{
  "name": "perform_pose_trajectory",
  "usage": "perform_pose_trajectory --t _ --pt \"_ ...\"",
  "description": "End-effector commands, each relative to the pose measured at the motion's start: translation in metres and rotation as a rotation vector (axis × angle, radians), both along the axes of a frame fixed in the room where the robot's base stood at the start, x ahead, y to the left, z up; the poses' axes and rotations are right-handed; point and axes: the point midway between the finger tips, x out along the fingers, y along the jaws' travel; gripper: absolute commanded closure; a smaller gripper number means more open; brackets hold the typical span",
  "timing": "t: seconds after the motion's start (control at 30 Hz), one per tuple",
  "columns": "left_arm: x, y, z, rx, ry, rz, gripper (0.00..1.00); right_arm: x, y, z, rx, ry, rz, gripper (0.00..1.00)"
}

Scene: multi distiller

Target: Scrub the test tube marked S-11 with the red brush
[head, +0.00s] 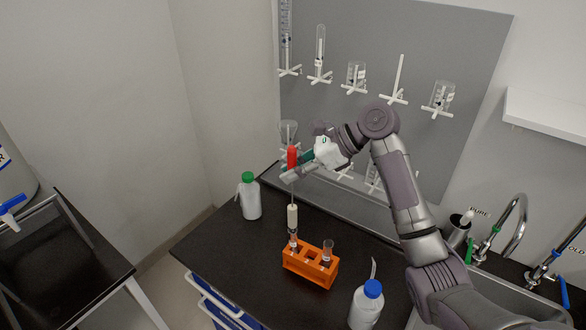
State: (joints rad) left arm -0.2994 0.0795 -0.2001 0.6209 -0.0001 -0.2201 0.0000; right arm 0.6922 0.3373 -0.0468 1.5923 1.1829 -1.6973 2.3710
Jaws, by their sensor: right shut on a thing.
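My right gripper (290,172) is shut on the red brush (292,158), holding it upright by its red handle. The brush's thin stem runs down to a pale bristle head (292,216). The bristle head is directly over the left test tube (293,243) in the orange rack (311,264), at about its mouth; I cannot tell whether its tip is inside. Another test tube (327,252) stands in the right part of the rack. No S-11 mark is readable on either tube. My left gripper is not in view.
A green-capped bottle (250,196) stands left of the rack, a blue-capped bottle (367,303) to its right. Behind is a grey pegboard (425,60) with glassware on pegs. A sink with faucets (515,225) is at right.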

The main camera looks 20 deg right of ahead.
Motion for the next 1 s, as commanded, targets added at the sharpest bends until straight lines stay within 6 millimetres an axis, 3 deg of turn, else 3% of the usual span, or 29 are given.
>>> perform_pose_trajectory --t 1.0 --pt "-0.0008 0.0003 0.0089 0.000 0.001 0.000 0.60 0.0000 0.0001 0.0004 0.000 0.000 0.000 1.00"
